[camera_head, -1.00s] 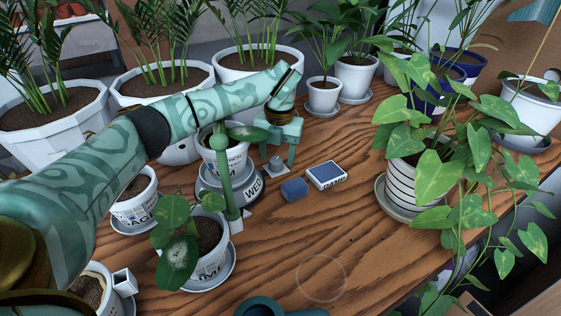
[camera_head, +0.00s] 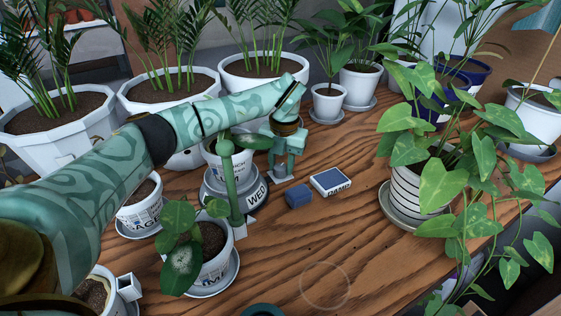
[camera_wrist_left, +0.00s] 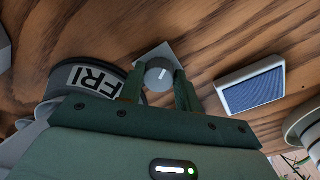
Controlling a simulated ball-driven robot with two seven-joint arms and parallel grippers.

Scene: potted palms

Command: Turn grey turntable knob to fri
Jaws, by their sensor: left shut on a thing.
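The grey knob (camera_wrist_left: 158,74) sits on a small square base. It has a pale pointer line on its top. My left gripper (camera_wrist_left: 159,88) is shut on the knob, with one finger on each side. In the head view my left gripper (camera_head: 285,168) is low over the knob's base (camera_head: 282,178), and the knob itself is mostly hidden. The grey turntable (camera_head: 225,204) stands to the left of the knob and carries a white pot with lettering. Its rim reads WED in the head view and FRI in the left wrist view (camera_wrist_left: 92,77). My right gripper is not in view.
A small potted plant (camera_head: 207,262) stands in front of the turntable. A striped pot (camera_head: 407,192) stands right. The wooden tabletop (camera_head: 325,245) is clear at front centre.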

